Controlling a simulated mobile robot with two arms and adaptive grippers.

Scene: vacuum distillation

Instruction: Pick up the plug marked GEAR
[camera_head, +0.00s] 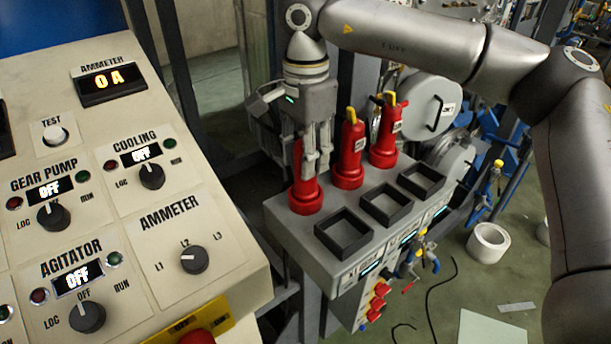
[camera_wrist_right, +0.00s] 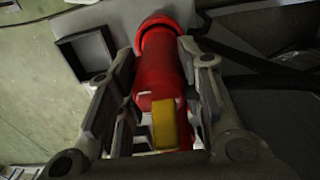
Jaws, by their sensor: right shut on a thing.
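Three red plugs stand upright in a row at the back of a grey socket box (camera_head: 285,221). My right gripper (camera_head: 316,168) is lowered from above onto the leftmost red plug (camera_head: 306,197) and is shut on it. In the right wrist view the gripper's fingers (camera_wrist_right: 158,85) lie on both sides of the red plug (camera_wrist_right: 160,60), whose yellow top part faces the camera. The middle plug (camera_head: 349,160) and the right plug (camera_head: 384,140) stand free beside it. The lettering on the plugs is too small to read. My left gripper is not in view.
Three empty black square frames, left (camera_head: 343,233), middle (camera_head: 386,205) and right (camera_head: 421,180), sit on the box in front of the plugs. A large control panel (camera_head: 215,235) with knobs stands close on the left.

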